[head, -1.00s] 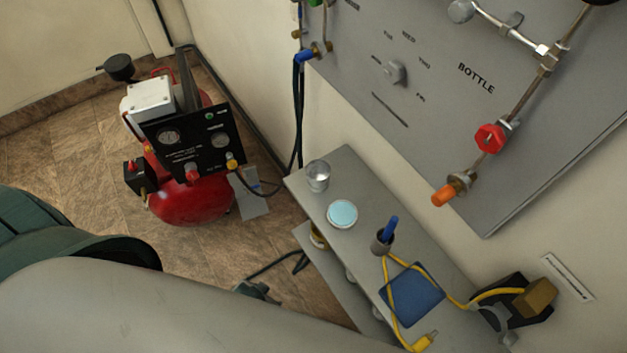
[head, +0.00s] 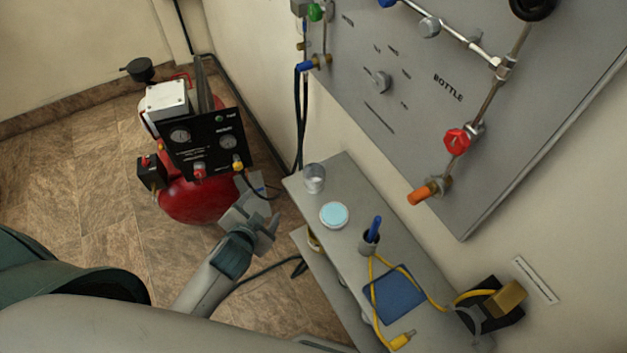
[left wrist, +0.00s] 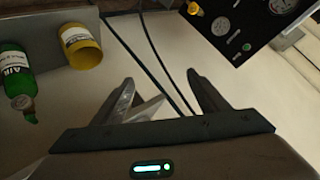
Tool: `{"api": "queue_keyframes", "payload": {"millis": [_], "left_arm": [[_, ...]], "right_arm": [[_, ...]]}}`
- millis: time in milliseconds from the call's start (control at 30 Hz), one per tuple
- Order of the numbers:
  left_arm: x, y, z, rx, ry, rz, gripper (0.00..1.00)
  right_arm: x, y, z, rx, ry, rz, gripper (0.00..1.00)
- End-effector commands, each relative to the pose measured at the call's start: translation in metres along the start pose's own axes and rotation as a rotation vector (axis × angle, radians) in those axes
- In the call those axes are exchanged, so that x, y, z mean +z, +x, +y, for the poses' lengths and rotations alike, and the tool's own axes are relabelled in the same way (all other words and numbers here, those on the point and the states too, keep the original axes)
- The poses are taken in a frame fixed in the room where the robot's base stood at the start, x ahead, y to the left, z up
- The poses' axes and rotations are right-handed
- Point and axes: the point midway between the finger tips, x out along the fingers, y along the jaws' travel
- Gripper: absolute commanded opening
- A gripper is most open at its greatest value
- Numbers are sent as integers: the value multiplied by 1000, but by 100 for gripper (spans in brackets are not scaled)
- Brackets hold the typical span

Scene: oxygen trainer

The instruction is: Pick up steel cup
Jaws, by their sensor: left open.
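The steel cup (head: 314,179) stands upright at the far left end of the grey shelf (head: 338,255) in the head view. My left gripper (head: 266,220) is open and empty beside the shelf's left edge. It is below and to the left of the cup in the picture and apart from it. In the left wrist view the two fingers (left wrist: 165,90) are spread with nothing between them. The cup does not show in that view. My right gripper is not in view.
On the shelf are a light-blue round dish (head: 334,215), a small holder (head: 368,245) with a blue item, a blue mat (head: 395,289) and a yellow cable (head: 374,312). A red compressor (head: 190,200) stands left.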

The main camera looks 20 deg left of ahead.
Motion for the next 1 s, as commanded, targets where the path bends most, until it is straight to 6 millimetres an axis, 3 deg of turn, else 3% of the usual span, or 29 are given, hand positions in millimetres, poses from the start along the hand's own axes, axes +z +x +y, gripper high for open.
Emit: {"api": "queue_keyframes", "payload": {"millis": [167, 300, 400, 533, 633, 767, 867, 1000], "left_arm": [[-95, -2, -55, -157, 200, 291, 68], [-186, -28, -86, -296, 435, 581, 68], [-244, -59, -91, -383, 631, 789, 68], [-298, -101, -78, -471, 910, 1037, 68], [-322, -129, -58, -516, 1144, 1207, 68], [-328, -153, -26, -539, 1476, 1393, 68], [-318, -158, -5, -522, 1748, 1500, 68], [-285, -147, 8, -440, 2153, 1583, 68]], "right_arm": [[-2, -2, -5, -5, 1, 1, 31], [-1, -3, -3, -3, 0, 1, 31], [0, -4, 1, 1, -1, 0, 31], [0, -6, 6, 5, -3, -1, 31], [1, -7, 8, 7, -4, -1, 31], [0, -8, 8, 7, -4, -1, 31], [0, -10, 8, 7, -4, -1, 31], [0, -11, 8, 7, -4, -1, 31]]}}
